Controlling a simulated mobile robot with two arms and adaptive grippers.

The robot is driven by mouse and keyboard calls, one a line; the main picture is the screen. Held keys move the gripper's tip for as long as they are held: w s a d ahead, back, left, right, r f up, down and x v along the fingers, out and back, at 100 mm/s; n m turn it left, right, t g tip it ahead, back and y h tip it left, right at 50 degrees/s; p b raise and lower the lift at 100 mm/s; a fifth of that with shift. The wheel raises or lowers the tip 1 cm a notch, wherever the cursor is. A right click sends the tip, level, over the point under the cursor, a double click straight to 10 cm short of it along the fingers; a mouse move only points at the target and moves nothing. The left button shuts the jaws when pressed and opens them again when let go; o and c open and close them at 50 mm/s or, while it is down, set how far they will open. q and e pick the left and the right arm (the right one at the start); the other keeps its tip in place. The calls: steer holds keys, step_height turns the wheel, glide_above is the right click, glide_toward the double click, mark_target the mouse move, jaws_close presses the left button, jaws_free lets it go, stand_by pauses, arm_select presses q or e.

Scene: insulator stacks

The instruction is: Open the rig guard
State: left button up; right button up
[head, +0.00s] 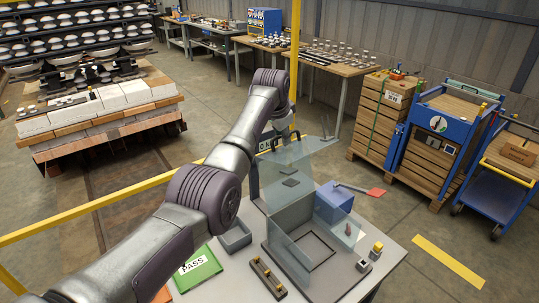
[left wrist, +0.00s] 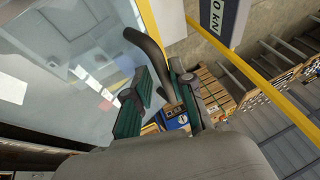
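The rig guard (head: 296,165) is a clear, bluish panelled cover over the grey rig on the table. Its pane (left wrist: 70,60) fills the left of the left wrist view. A dark curved handle (left wrist: 148,50) stands out from the pane's edge. My left gripper (left wrist: 163,88) is at this handle, with a green-padded finger on each side of it. A gap shows between the fingers, and the handle lies closer to the right-hand one. In the head view my left gripper (head: 280,138) is at the guard's upper edge, partly hidden by my arm. My right gripper is out of view.
A yellow post (head: 295,60) stands just behind the gripper. Carts stand at the right.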

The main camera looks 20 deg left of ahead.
mark_target(270, 160)
arm_select(q)
steer(key=s, duration=0.3)
steer(key=s+a, duration=0.1)
steer(key=s, duration=0.6)
steer(key=shift+s+a, duration=0.15)
steer(key=shift+s, duration=0.35)
steer(key=s+a+r+p, duration=0.1)
steer(key=a+r+p, duration=0.5)
steer(key=r, duration=0.7)
steer(key=shift+s+a+r, duration=0.15)
steer(key=shift+a+r, duration=0.1)
steer(key=shift+a, duration=0.8)
steer(key=shift+d+f, duration=0.1)
stand_by(0.6)
